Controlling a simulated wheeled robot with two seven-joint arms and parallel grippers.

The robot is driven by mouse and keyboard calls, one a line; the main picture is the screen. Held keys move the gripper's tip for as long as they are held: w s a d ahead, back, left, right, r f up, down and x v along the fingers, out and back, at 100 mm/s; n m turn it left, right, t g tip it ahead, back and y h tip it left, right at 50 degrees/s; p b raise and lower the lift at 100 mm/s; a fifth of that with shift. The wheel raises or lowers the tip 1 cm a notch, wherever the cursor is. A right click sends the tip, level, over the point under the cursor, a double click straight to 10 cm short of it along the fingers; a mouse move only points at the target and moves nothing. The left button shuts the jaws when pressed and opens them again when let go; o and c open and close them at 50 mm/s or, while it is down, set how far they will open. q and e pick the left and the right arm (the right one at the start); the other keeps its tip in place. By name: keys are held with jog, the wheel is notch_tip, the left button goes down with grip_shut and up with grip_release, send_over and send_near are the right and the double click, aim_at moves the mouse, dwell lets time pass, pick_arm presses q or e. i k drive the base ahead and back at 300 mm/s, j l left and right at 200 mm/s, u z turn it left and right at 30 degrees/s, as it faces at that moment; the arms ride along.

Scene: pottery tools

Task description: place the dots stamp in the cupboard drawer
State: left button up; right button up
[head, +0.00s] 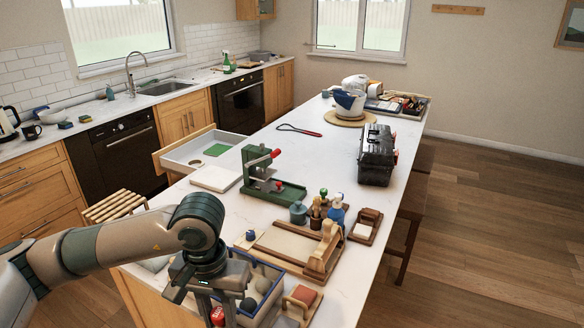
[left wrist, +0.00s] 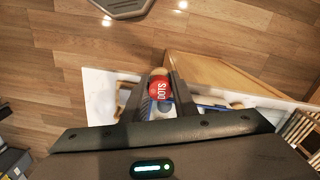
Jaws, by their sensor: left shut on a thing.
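The dots stamp (left wrist: 159,89) has a round red top lettered "DOTS" and sits between the fingers of my left gripper (left wrist: 160,80). In the head view the red of the stamp (head: 217,315) shows at the bottom edge, under my left wrist. My left gripper (head: 216,304) is shut on it near the front end of the island, beside the blue-rimmed tray. The cupboard drawer (head: 168,160) stands open at the island's left side, farther back, with a green flat piece (head: 215,150) and a round piece inside. My right gripper is not in view.
The blue-rimmed tray (head: 281,268) holds rounded lumps. A wooden slab board (head: 327,252), several small bottles and tools, a green press (head: 268,185) and a black toolbox (head: 377,155) stand on the island. A white slab (head: 215,178) lies near the drawer. A slatted rack (head: 115,206) is at left.

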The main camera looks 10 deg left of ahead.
aim_at(209, 161)
jog(key=j+u, duration=0.1)
jog(key=u, duration=0.35)
jog(key=j+u, duration=0.1)
jog(key=u, duration=0.85)
jog(key=j+u, duration=0.1)
jog(key=u, duration=0.35)
jog(key=i+u, duration=0.1)
jog(key=u, duration=0.35)
jog(key=i+j+u, duration=0.1)
jog(key=i+u, duration=0.25)
jog(key=i+z, duration=0.25)
jog(key=i, duration=1.65)
jog(key=i+j+z, duration=0.2)
jog(key=i, duration=0.4)
jog(key=i+z, duration=0.2)
jog(key=i, duration=0.4)
jog(key=i+z, duration=0.8)
jog(key=i+j+z, duration=0.2)
jog(key=z, duration=0.25)
jog(key=i+l+z, duration=0.15)
jog(key=i+z, duration=1.15)
jog(key=k, duration=0.1)
